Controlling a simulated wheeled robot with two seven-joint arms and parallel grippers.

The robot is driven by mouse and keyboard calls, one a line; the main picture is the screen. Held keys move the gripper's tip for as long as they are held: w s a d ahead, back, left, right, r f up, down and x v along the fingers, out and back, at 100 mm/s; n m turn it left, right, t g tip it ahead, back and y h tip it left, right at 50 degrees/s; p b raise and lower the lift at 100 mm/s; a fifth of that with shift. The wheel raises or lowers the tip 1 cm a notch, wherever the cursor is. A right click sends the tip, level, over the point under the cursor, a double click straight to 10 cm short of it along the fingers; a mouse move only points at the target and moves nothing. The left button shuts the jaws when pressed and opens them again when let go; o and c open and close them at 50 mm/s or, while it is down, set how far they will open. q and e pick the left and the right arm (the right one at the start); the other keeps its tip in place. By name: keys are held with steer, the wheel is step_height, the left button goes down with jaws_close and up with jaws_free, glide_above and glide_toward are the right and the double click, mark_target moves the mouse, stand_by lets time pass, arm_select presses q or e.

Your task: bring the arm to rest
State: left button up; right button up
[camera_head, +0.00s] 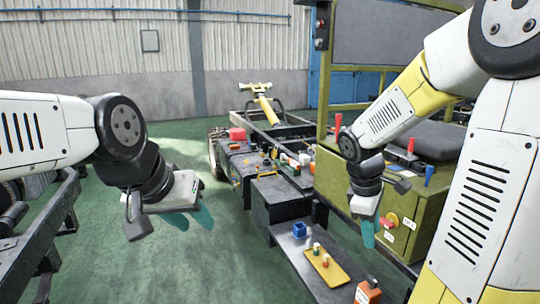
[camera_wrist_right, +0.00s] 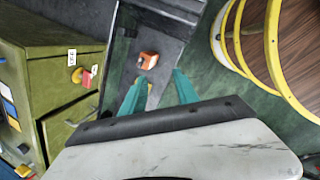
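My left gripper (camera_head: 190,218) hangs over the green floor at the left of the head view. Its two teal fingers are apart, with nothing seen between them. My right gripper (camera_head: 369,236) points down in front of the olive cabinet, right of the metal bench. In the right wrist view its teal fingers (camera_wrist_right: 159,76) are spread and empty. An orange block (camera_wrist_right: 148,60) shows beyond the fingertips, apart from them. The same block appears at the bench's near end in the head view (camera_head: 368,291).
The dark bench (camera_head: 292,257) carries a blue block (camera_head: 299,230) and a yellow tray (camera_head: 332,272) with small parts. The olive cabinet (camera_head: 428,225) stands close to my right arm. A chassis frame (camera_head: 285,130) lies behind. Green floor (camera_head: 200,270) is open at centre left.

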steer(key=s+a+r+m+t+y, duration=0.5)
steer(key=s+a+r+m, duration=0.5)
steer(key=s+r, duration=0.1)
steer(key=shift+a+m, duration=0.25)
steer(key=shift+m, duration=0.05)
